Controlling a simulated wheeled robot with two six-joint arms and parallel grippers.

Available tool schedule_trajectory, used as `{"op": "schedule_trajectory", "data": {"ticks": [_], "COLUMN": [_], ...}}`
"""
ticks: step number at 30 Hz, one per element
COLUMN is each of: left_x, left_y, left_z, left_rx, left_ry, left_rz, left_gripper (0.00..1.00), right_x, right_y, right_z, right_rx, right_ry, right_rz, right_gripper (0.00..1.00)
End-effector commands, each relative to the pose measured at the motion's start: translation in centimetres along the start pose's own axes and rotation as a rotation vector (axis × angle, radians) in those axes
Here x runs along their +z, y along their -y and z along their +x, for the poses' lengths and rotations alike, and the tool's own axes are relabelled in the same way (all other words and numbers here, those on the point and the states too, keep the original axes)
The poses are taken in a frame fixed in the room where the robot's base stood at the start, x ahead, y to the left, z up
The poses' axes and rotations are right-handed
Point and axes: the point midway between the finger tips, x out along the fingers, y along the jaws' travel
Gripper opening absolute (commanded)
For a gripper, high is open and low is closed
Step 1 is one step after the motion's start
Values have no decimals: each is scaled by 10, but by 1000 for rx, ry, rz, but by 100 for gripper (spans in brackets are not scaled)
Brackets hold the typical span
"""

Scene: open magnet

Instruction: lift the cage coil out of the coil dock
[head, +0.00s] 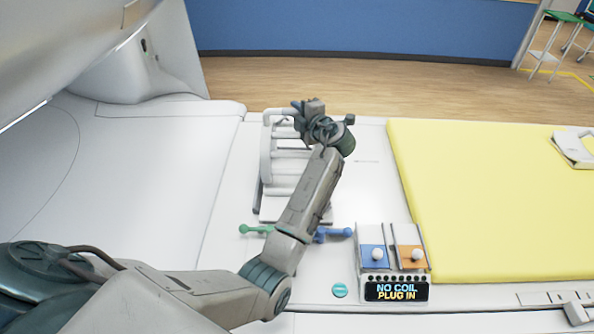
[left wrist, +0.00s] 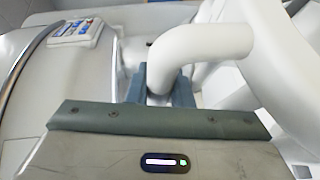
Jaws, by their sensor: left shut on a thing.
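The cage coil (head: 267,160), a white open frame of bars, stands at the coil dock on the white table, left of the yellow pad. My left gripper (head: 308,108) is at its far upper end, and my forearm hides much of its right side. In the left wrist view my left gripper (left wrist: 165,92) is shut on the coil's white curved handle (left wrist: 205,42), which passes between the two blue-grey fingers. The coil dock (head: 268,216) shows low under the coil, partly covered by my arm. I cannot tell whether the coil touches it. My right gripper is not seen.
A green lever (head: 257,229) and a blue lever (head: 335,233) stick out by the dock. A socket box with blue and orange slots has a display (head: 397,291) reading "NO COIL PLUG IN". The yellow pad (head: 480,190) fills the right. The scanner housing (head: 150,75) rises at left.

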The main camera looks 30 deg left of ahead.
Motion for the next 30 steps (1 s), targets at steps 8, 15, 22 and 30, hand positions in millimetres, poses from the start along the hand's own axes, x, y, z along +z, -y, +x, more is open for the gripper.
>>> {"op": "schedule_trajectory", "data": {"ticks": [8, 15, 22, 30], "left_x": [0, 0, 0, 0], "left_y": [1, 2, 2, 2], "left_z": [0, 0, 0, 0], "left_rx": [-2, -2, -2, -2], "left_ry": [-1, -1, 0, 0], "left_rz": [3, 3, 3, 3], "left_gripper": [0, 0, 0, 0], "right_x": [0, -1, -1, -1], "right_y": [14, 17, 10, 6], "right_z": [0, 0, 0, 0], "right_rx": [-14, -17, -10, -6], "right_ry": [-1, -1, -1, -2], "right_rz": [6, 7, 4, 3], "right_gripper": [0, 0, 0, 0]}}
